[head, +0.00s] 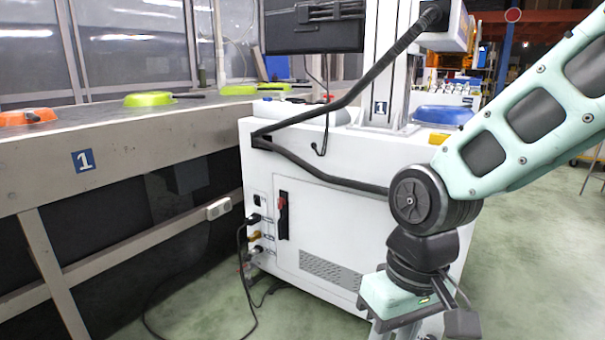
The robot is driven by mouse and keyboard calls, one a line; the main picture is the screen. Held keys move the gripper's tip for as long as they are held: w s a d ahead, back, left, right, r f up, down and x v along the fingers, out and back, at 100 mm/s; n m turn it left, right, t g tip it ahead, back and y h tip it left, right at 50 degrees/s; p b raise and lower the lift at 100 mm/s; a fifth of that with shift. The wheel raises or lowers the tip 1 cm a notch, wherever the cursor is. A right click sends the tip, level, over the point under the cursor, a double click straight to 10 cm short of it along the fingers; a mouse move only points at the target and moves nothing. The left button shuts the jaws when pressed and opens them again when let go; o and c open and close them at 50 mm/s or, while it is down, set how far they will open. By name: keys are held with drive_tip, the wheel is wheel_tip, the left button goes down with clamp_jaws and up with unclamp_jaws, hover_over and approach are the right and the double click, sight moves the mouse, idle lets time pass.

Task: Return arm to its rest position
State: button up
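My arm (545,115) is mint green with dark inset panels and comes in from the upper right. It bends at a dark round joint (417,200), and the wrist hangs down from there in front of a white cabinet. The mint body of my gripper (393,296) is at the bottom edge, right of centre. Its fingertips are cut off by the frame, so I cannot see whether it is open or holds anything. Whether any part touches the cabinet cannot be told from this view.
The white cabinet (325,215) carries a column, a black screen (313,28) and a blue pan (443,114). A conveyor (150,118) at left bears an orange pan (28,117) and green pans (149,99). Loose cables (240,275) reach the floor.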

drive_tip(key=s+d+r+n+p, duration=0.1)
drive_tip(key=s+d+r+n, duration=0.15)
drive_tip(key=s, duration=0.75)
wheel_tip(320, 180, up, 37)
drive_tip(key=p, duration=3.7)
drive_tip(key=shift+w+t+h+p, duration=0.3)
drive_tip(key=shift+w, duration=0.15)
drive_tip(key=shift+n, duration=0.25)
